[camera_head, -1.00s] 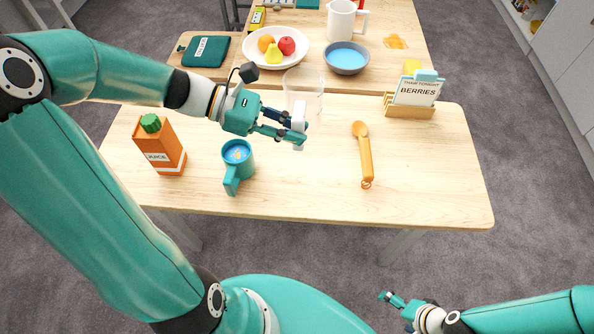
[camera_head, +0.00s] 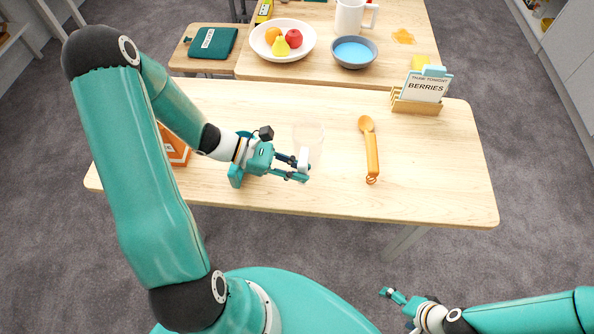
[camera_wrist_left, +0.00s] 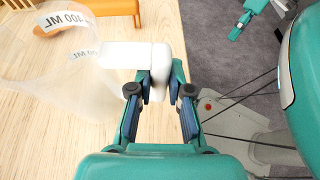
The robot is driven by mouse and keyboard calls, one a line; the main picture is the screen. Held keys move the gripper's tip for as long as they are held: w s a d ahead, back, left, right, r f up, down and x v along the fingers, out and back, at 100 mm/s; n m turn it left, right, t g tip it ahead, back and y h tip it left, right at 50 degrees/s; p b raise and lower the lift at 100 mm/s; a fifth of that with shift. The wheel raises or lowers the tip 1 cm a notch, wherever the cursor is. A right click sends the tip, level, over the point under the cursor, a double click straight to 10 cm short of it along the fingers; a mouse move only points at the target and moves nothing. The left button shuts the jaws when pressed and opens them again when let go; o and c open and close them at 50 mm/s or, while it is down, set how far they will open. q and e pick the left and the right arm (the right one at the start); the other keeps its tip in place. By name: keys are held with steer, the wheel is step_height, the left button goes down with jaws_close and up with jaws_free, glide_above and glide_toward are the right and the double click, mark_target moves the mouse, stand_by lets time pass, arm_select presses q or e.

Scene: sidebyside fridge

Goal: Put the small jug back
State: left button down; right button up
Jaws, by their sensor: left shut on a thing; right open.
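The small jug (camera_head: 308,136) is see-through with a white handle and stands out faintly in the head view. The left wrist view shows its clear wall (camera_wrist_left: 62,85), marked 400 ML, and its white handle (camera_wrist_left: 125,55). My left gripper (camera_head: 303,170) is shut on the handle, with the jug's body beyond the fingers; the fingers also show in the wrist view (camera_wrist_left: 160,90). I cannot tell whether the jug's base touches the table. My right gripper (camera_head: 393,296) is open and empty, low at the right, off the table.
The near table (camera_head: 430,180) has an orange spoon (camera_head: 369,150) and a card holder (camera_head: 415,105). My left arm partly hides the juice carton (camera_head: 178,150) and the teal mug (camera_head: 236,176). Behind are a fruit plate (camera_head: 262,50), a blue bowl (camera_head: 353,53) and a white pitcher (camera_head: 349,17).

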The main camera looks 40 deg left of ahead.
arm_select(q)
steer(key=shift+f, duration=0.75)
steer(key=shift+f, duration=0.2)
steer(key=c, duration=1.1)
jaws_free()
steer(key=shift+r, duration=0.1)
